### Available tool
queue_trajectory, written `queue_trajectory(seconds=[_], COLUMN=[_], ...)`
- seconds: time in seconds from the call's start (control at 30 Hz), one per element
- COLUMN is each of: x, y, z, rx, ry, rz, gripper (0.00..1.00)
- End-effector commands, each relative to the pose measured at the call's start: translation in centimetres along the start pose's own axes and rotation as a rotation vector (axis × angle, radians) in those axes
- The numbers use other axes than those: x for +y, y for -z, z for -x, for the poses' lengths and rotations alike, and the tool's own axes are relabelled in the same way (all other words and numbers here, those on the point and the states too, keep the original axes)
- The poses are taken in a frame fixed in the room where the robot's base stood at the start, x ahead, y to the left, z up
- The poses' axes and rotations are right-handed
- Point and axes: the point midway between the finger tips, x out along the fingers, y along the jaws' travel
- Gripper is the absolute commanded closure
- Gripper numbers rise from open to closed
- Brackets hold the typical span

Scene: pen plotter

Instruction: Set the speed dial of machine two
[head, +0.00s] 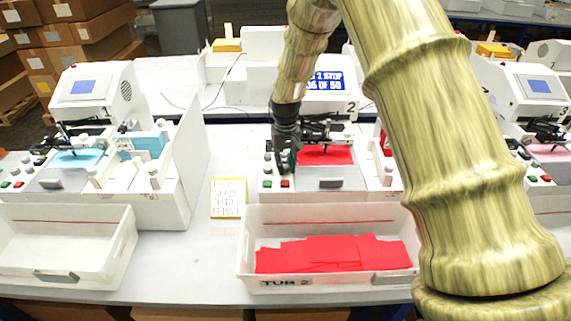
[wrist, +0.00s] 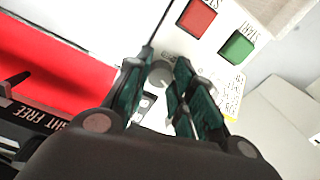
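Machine two stands at the middle of the bench in the head view, with a blue screen (head: 326,81) marked 2 and a red sheet (head: 325,155) on its bed. My gripper (head: 285,165) points down over the control panel at the machine's left side, hiding part of it. In the wrist view, my gripper (wrist: 164,68) has its two dark green fingers apart. A round grey knob (wrist: 160,74) shows between the fingertips; I cannot tell whether they touch it. The red stop button (wrist: 197,17) and green start button (wrist: 237,47) lie just beyond the fingertips.
A tub (head: 255,286) marked TUB 2 holds red sheets in front of the machine. A yellow-edged note (head: 228,198) lies left of it. Other machines stand left (head: 95,90) and right (head: 535,90). A dark thin rod (wrist: 158,25) rises beside the left finger.

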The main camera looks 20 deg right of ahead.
Motion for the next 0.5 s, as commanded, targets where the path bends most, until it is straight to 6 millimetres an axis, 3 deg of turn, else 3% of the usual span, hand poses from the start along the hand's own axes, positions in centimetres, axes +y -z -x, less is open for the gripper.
queue_trajectory(seconds=[0.03, 0.1, 0.5], x=[0.03, 0.02, -0.01], y=[0.06, 0.05, 0.05], z=[0.07, 0.06, 0.53], rx=[0.001, 0.001, 0.001], ry=[0.000, 0.000, 0.000], rz=[0.000, -0.001, -0.001], gripper=[0.65, 0.54, 0.54])
